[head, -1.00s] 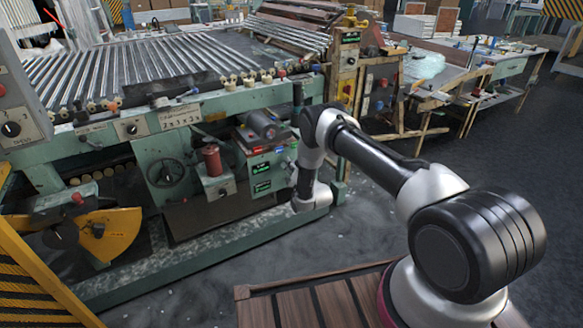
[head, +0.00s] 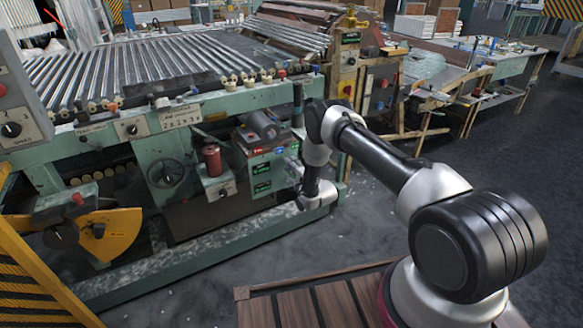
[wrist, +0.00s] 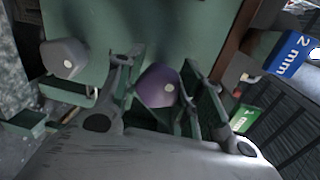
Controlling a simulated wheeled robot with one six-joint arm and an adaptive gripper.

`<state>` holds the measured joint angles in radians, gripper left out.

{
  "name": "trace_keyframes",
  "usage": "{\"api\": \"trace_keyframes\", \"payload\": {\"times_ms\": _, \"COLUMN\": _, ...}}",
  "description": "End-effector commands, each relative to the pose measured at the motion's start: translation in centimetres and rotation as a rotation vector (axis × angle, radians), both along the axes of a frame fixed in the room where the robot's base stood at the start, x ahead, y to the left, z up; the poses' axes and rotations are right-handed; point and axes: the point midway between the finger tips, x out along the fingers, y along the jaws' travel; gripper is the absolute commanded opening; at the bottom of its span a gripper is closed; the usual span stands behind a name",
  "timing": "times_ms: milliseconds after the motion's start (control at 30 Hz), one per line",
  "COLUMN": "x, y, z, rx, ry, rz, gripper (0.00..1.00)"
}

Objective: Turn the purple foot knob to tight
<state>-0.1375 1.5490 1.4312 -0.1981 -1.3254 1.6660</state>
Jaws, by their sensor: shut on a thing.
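Part of the knob is hidden by the fingers. In the head view the end of my arm reaches down at the front of the green machine (head: 215,252), near its right lower end. The knob is not visible there.
A grey knob (wrist: 66,58) with a pale dot sits left of my gripper. The green machine's lower beam is close to my arm; grey floor lies in front.

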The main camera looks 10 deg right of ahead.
Motion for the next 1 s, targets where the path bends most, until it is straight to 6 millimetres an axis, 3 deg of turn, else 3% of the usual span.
{"api": "trace_keyframes", "payload": {"times_ms": 600, "x": -0.01, "y": -0.22, "z": 0.00, "rx": 0.515, "ry": 0.168, "rz": -0.002, "gripper": 0.14}}
{"api": "trace_keyframes", "payload": {"times_ms": 1000, "x": -0.03, "y": -0.22, "z": -0.01, "rx": 0.680, "ry": 0.224, "rz": -0.003, "gripper": 0.14}}
